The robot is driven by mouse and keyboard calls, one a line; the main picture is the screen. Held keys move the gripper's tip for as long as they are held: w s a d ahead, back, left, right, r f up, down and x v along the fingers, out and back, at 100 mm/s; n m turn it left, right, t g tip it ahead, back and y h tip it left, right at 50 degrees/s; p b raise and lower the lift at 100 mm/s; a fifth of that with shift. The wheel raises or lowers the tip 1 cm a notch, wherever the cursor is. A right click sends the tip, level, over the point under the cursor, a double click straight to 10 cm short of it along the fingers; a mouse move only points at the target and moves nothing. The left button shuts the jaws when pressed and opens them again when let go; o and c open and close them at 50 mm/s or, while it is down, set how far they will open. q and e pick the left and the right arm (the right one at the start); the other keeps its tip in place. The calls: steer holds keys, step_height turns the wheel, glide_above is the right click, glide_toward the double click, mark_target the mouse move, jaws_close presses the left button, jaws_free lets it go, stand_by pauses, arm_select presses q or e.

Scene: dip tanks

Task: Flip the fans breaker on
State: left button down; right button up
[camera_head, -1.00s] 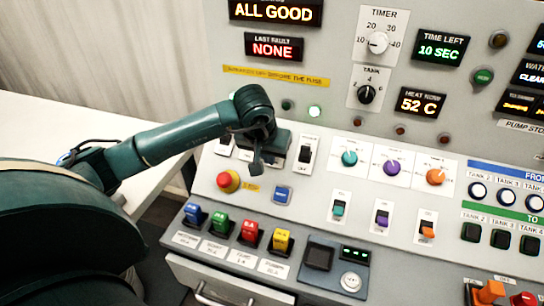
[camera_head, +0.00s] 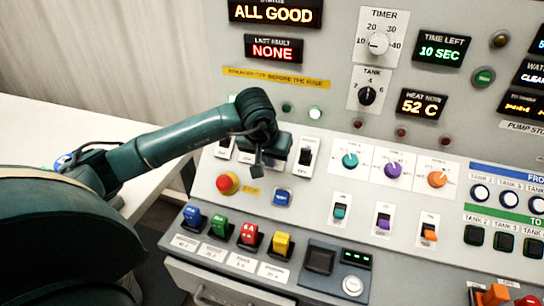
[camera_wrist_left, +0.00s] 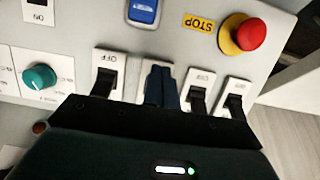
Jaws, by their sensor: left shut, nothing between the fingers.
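A row of black-levered breakers on white plates runs across the panel. In the head view the right-hand breaker (camera_head: 306,154) and the left-hand breaker (camera_head: 224,146) show; the ones between are partly behind my arm. In the left wrist view, turned upside down, one breaker (camera_wrist_left: 106,76) is left of the fingers and two, a near one (camera_wrist_left: 198,92) and an outer one (camera_wrist_left: 236,100), are to the right. Their name labels are too small to read, so I cannot tell which is fans. My left gripper (camera_head: 257,167) is shut and empty, its fingers (camera_wrist_left: 160,88) over another breaker, mostly hiding it.
A red emergency stop (camera_head: 228,183) and a blue button (camera_head: 283,198) sit just below the breakers. A teal knob (camera_head: 350,160) is to the right. Several coloured rockers, one of them yellow (camera_head: 281,243), line the lower ledge. A white table (camera_head: 60,125) is at left.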

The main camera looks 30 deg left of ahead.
arm_select(q)
steer(key=shift+w+a+r, duration=0.2)
steer(key=shift+w, duration=0.8)
steer(key=shift+r, duration=0.1)
steer(key=shift+s+d+r+p, duration=0.2)
steer(key=shift+s+r, duration=0.1)
steer(key=shift+s, duration=0.4)
steer(key=shift+s+d+r+p, duration=0.1)
steer(key=shift+s+r+p, duration=0.2)
steer(key=shift+s, duration=0.35)
steer(key=shift+s+d+r+p, duration=0.1)
steer(key=shift+s+r, duration=0.25)
steer(key=shift+s, duration=0.35)
steer(key=shift+r, duration=0.1)
steer(key=p+v, duration=0.4)
steer(key=v, duration=0.3)
steer(key=shift+w+r, duration=0.15)
steer(key=shift+w, duration=0.2)
